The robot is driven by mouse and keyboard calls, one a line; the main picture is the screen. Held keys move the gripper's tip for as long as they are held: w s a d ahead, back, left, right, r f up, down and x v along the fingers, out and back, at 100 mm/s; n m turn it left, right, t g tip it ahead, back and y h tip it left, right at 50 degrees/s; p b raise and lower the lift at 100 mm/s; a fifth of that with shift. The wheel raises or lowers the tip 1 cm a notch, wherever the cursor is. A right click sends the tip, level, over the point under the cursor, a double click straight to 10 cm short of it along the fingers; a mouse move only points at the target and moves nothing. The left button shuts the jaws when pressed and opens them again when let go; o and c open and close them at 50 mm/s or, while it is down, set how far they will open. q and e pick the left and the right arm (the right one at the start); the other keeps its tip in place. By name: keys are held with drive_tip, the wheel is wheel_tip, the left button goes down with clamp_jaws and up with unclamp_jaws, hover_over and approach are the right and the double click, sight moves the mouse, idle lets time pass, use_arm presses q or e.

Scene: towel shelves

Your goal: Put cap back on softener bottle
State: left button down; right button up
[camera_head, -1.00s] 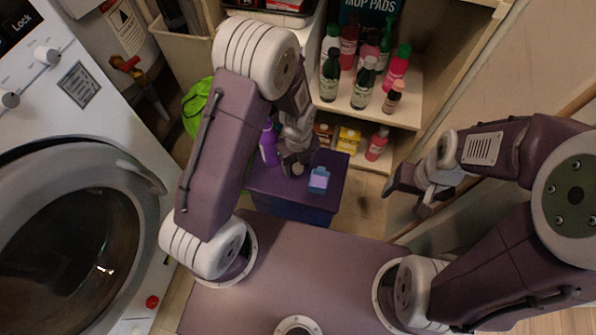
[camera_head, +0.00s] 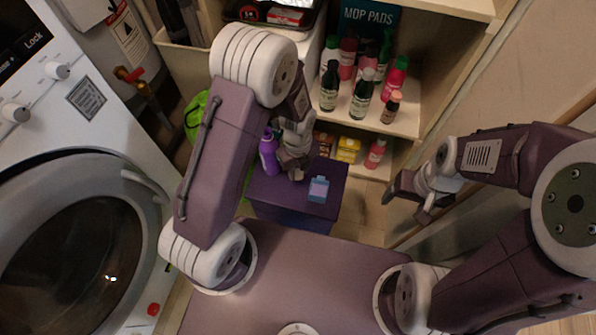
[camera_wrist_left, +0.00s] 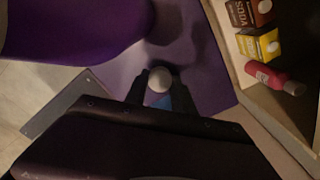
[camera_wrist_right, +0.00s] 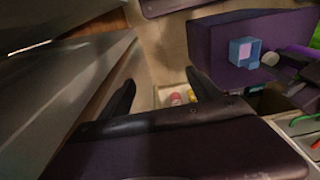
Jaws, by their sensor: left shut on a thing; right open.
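I cannot tell for sure which one is the softener bottle. My left gripper (camera_head: 296,175) is between the two bottles, above the box. It is shut on a round white cap (camera_wrist_left: 159,79), seen between the fingertips in the left wrist view. My right gripper (camera_head: 405,195) is open and empty, off to the right of the box.
Shelves with several bottles (camera_head: 362,95) stand behind the box. Yellow (camera_head: 347,149) and red (camera_head: 375,153) items are on the lower shelf. A washing machine (camera_head: 75,240) fills the left. Bare floor (camera_head: 362,205) lies right of the box.

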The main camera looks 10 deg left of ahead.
sight(298, 173)
use_arm(q)
wheel_tip(298, 173, up, 8)
drive_tip(key=p, duration=0.4)
drive_tip(key=shift+f, duration=0.1)
use_arm(e)
wheel_tip(298, 173, up, 5)
drive_tip(key=shift+o, duration=0.5)
